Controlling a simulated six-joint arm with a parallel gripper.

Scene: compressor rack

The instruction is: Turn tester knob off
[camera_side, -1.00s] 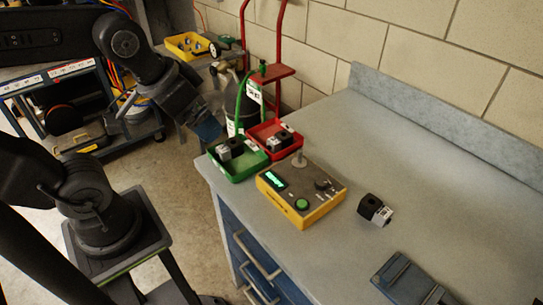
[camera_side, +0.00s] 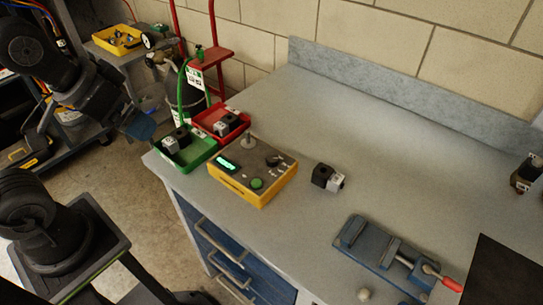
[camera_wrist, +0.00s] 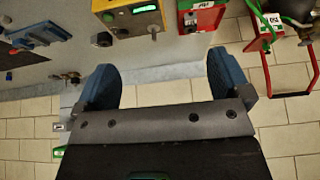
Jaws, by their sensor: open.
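The yellow-sided tester (camera_side: 238,187) with a grey top sits on the bench. Its small display (camera_side: 227,165) is lit green. A dark knob (camera_side: 273,160) is on its top at the right; its setting is too small to read. A green button (camera_side: 257,183) is near the front, and a grey post (camera_side: 248,144) stands at the back. My gripper (camera_side: 140,126) is left of the green tray, off the bench edge and apart from the tester. In the wrist view my gripper (camera_wrist: 163,72) has its blue fingers spread with nothing between them. The tester's edge (camera_wrist: 128,24) shows at the top there.
A green tray (camera_side: 207,153) and a red tray (camera_side: 237,130) with blocks stand beside the tester. A black-and-grey block (camera_side: 327,178) lies to its right. A blue vise (camera_side: 375,249) is at front right. A red hand truck (camera_side: 211,55) stands behind.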

